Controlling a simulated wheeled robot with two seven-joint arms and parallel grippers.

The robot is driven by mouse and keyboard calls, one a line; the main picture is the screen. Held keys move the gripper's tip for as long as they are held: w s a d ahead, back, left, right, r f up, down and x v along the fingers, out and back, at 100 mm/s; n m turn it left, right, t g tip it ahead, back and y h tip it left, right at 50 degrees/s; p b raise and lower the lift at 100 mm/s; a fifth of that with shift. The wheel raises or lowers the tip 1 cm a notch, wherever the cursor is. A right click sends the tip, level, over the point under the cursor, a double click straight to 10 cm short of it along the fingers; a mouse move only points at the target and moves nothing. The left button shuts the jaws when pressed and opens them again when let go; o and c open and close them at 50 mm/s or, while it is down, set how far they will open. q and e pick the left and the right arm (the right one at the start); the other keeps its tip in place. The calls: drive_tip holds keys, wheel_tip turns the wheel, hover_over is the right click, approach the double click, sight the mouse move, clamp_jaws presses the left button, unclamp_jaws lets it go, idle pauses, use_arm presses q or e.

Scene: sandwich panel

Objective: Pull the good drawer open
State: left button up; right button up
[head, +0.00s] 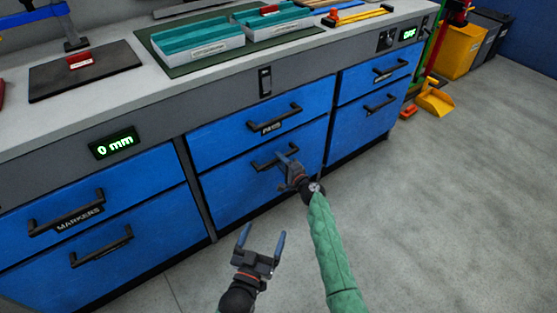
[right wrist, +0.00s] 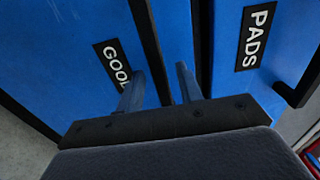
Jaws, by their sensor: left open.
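The good drawer (head: 236,188) is the blue lower drawer in the middle column, under the PADS drawer (head: 235,138), and looks closed. Its GOOD label (right wrist: 115,62) shows in the right wrist view, its end covered by a finger. My right gripper (head: 286,163) is at the right part of its black bar handle (head: 265,160). In the right wrist view the handle (right wrist: 146,35) runs between the two fingers of that gripper (right wrist: 160,85), with a gap at the right finger. My left gripper (head: 261,240) is open and empty, in front of the cabinet and clear of it.
The MARKERS drawer (head: 70,205) and another drawer below it are at the left; two more drawers are at the right. Teal-filled trays (head: 200,45) stand on the worktop (head: 100,105). A yellow bin (head: 465,50) and dustpan (head: 436,100) are at far right. The floor (head: 440,200) is clear.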

use_arm(q)
drive_tip(key=shift+r, duration=0.35)
use_arm(e)
drive_tip(key=shift+x, duration=0.8)
clamp_jaws()
drive_tip(key=shift+s, duration=0.1)
